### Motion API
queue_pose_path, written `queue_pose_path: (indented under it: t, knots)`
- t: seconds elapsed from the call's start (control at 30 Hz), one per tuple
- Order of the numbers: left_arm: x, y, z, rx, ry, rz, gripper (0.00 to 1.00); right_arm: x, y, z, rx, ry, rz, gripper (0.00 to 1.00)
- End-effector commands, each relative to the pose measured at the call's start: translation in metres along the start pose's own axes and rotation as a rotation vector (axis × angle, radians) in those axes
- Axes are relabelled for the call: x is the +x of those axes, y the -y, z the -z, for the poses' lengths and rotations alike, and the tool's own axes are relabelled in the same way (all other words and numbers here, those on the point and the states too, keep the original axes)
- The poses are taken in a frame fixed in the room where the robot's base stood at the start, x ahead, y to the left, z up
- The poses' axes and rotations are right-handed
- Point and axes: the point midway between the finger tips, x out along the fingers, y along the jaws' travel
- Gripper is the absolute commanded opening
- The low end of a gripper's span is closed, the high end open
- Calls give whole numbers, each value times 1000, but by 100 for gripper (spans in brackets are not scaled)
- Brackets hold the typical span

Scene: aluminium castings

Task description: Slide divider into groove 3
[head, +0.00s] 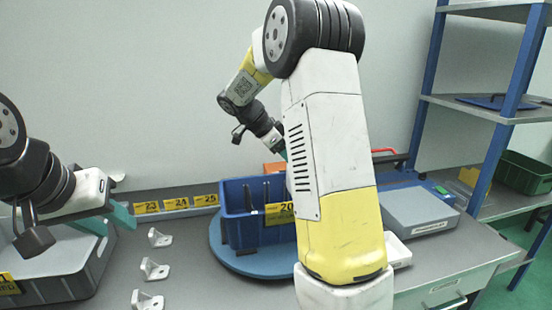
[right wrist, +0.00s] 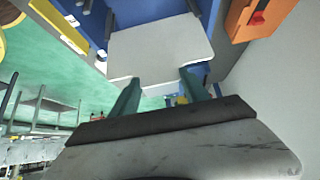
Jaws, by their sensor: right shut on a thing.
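In the right wrist view a pale grey divider plate (right wrist: 160,48) sits between the two teal fingers of my right gripper (right wrist: 160,92), which is shut on its edge. The plate is in front of the blue bin (right wrist: 137,10), with dark upright strips beside its far corners. I cannot tell whether it is inside a groove. In the head view the blue bin (head: 232,228) carries a yellow label 20 and has dark strips inside; my right arm hides part of it and the divider. My left gripper (head: 112,222) has teal fingers apart, empty, over the grey crate at left.
The bin stands on a round blue turntable (head: 232,262). White angle brackets (head: 154,271) lie to its left. A grey crate (head: 92,272) is at far left. Yellow labels 23, 24 and 25 line the back. A grey-blue device (head: 418,209) and a shelf rack (head: 480,110) are at right.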

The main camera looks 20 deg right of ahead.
Motion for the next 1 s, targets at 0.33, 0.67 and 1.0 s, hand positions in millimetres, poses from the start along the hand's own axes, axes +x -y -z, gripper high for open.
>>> queue_pose_path:
  t: [0.33, 0.67, 1.0]
  knots:
    - [0, 0, 0, 0, 0, 0, 36, 7, 0, -5, 0, 0, 0, 0]
    - [0, 0, 0, 0, 0, 0, 36, 13, 0, -10, 1, 0, 1, 0]
    - [0, 0, 0, 0, 0, 0, 36, 20, 0, -16, -1, 0, 0, 0]
